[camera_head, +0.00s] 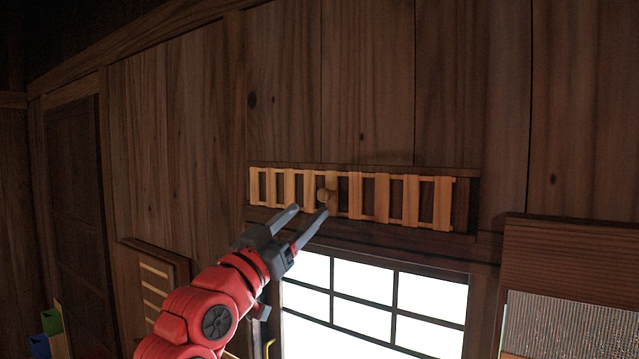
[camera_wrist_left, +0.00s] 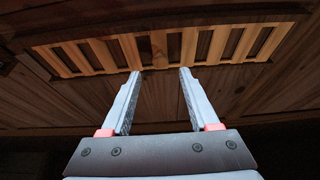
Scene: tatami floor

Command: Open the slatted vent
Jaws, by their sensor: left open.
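The slatted vent (camera_head: 382,198) is a pale wooden lattice set in a dark frame high on the wall, above a bright window. Dark gaps show between its slats, and a dark strip shows at its right end. A round wooden knob (camera_head: 323,194) sits on it left of the middle. My left gripper (camera_head: 307,210) is open and empty, its fingertips just below the knob in the head view. The vent also shows ahead of the fingertips in the left wrist view (camera_wrist_left: 189,46). I cannot tell whether the fingers touch anything. My right gripper is not in view.
The bright paned window (camera_head: 430,298) lies right below the vent. A ridged panel in a dark wooden frame (camera_head: 570,255) stands at the right. A small slatted wooden piece (camera_head: 155,285) is on the wall at the lower left. The wall above the vent is bare.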

